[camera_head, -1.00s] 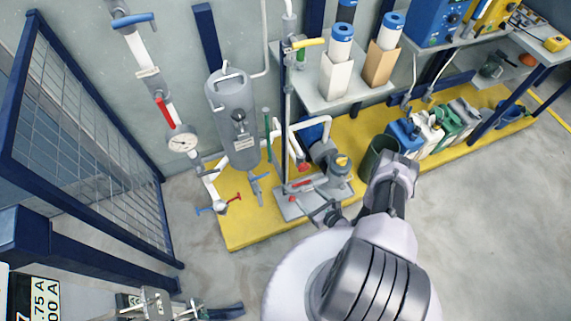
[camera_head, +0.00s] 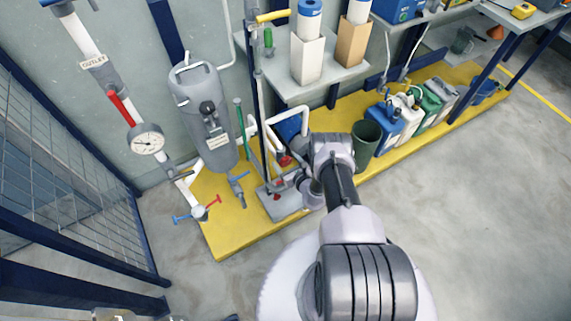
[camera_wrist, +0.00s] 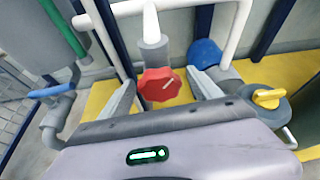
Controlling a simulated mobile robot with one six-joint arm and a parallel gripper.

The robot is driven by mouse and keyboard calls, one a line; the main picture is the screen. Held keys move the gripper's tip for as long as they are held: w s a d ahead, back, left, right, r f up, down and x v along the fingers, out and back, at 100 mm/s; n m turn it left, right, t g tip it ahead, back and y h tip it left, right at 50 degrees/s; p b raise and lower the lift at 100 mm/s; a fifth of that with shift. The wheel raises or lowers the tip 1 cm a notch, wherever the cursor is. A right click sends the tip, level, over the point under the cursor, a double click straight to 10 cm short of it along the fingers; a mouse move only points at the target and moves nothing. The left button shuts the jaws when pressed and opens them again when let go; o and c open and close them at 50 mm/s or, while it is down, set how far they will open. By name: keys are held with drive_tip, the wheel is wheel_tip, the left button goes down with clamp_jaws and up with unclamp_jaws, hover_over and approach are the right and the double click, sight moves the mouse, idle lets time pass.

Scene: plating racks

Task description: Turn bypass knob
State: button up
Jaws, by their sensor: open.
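My gripper (camera_wrist: 165,92) is open and empty. Its two fingers stand apart to the left and right of the knob; I cannot tell whether either touches it. In the head view my arm reaches towards the pump area, and a small red part (camera_head: 284,160) shows there beside white pipes. My fingers are hard to make out in that view.
A grey tank (camera_head: 205,125), pressure gauge (camera_head: 147,140) and dark green bin (camera_head: 365,140) stand around. Open floor lies right.

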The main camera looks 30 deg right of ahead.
drive_tip(key=c, duration=1.4)
drive_tip(key=shift+o, duration=0.2)
drive_tip(key=m+y, duration=0.2)
drive_tip(key=m, duration=0.1)
drive_tip(key=o, duration=1.4)
drive_tip(key=shift+c, duration=0.2)
drive_tip(key=p+v, duration=0.7)
drive_tip(key=v, duration=1)
drive_tip(key=shift+s+p, duration=0.2)
drive_tip(key=shift+p, duration=0.1)
drive_tip(key=shift+d+r, duration=0.1)
